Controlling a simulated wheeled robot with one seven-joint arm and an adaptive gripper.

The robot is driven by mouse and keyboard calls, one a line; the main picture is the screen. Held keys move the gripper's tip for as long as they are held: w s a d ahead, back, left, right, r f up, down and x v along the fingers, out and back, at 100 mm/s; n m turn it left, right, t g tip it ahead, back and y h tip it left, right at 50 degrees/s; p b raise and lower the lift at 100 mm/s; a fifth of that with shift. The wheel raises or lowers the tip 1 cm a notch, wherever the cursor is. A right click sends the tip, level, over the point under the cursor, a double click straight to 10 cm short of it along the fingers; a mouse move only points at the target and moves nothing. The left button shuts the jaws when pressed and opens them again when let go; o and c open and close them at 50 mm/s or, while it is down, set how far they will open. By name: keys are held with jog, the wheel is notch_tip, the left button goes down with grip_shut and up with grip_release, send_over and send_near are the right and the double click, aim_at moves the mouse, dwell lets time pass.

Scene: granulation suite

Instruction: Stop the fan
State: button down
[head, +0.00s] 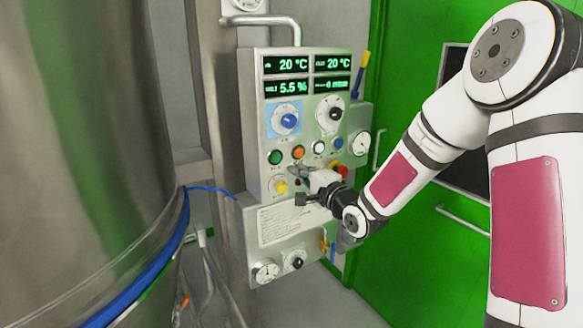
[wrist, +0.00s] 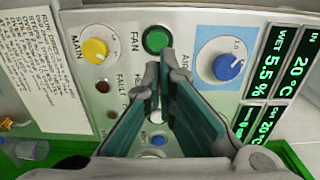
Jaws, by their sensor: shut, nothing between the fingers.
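The control panel (head: 261,130) stands upright ahead of me. Its green button (head: 275,157) has the label FAN beside it in the wrist view (wrist: 156,40). An orange button (head: 298,152) sits just right of the green one in the head view; in the wrist view my fingers hide it. In the wrist view the fingertips (wrist: 161,70) lie just below the green button. I cannot tell whether they touch the panel.
A yellow MAIN knob (wrist: 96,50) and a blue AIR knob (wrist: 222,65) flank the green button. White (head: 318,147) and blue (head: 338,143) buttons continue the row. Lit displays (head: 287,65) sit above. A large steel vessel (head: 80,130) fills the left; green doors (head: 410,260) are behind.

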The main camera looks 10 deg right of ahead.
jog(key=shift+v, duration=2.2)
jog(key=s+r+n+g+h, duration=0.2)
jog(key=s+n+g, duration=0.4)
jog(key=s, duration=1.2)
jog(key=s+r+n+g+h, duration=0.2)
jog(key=s+n+g, duration=0.3)
jog(key=s, duration=1.3)
jog(key=n+h, duration=0.1)
jog(key=n, duration=0.2)
jog(key=shift+s+a+r+g+h, duration=0.3)
jog(key=shift+r+g, duration=0.1)
